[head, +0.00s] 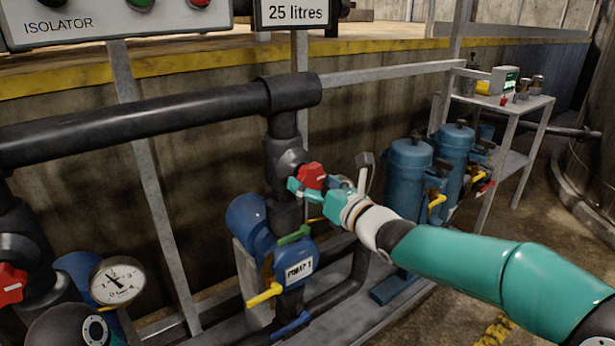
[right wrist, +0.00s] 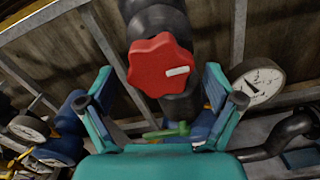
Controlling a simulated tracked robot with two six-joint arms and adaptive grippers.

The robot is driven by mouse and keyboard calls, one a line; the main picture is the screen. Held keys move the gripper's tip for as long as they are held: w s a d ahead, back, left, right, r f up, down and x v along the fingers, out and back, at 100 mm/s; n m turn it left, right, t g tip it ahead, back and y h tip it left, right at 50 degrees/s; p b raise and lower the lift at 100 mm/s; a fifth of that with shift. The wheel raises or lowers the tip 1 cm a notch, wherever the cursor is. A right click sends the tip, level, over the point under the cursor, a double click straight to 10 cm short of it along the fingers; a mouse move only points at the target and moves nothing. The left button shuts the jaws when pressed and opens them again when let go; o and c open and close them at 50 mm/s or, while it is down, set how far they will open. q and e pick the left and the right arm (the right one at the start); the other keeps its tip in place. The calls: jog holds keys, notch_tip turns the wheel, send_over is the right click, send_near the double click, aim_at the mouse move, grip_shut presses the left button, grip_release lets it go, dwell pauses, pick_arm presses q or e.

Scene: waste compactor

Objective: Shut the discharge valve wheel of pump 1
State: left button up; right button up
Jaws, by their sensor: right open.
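A red valve wheel (head: 312,175) sits on the black vertical pipe above a blue unit with a white label (head: 299,268) that seems to read PUMP 1. My right gripper (head: 318,188) reaches it from the right of the head view. In the right wrist view the red wheel (right wrist: 158,66), with a white mark on its face, lies ahead, between the two spread fingers (right wrist: 158,88). A gap shows on each side, so the gripper is open and not clamped on the wheel. Its exact depth around the wheel is hard to tell. My left gripper is not in view.
Another red wheel (head: 10,284) and a pressure gauge (head: 122,281) stand at the lower left. A green handle (head: 295,235) and a yellow lever (head: 264,294) lie below the wheel. Blue canisters (head: 408,175) and a metal table (head: 515,106) stand to the right.

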jog(key=shift+x, duration=0.8)
jog(key=shift+c, duration=0.3)
jog(key=c, duration=1)
jog(key=shift+s+a, duration=0.1)
jog(key=shift+a, duration=0.05)
jog(key=shift+c, duration=0.4)
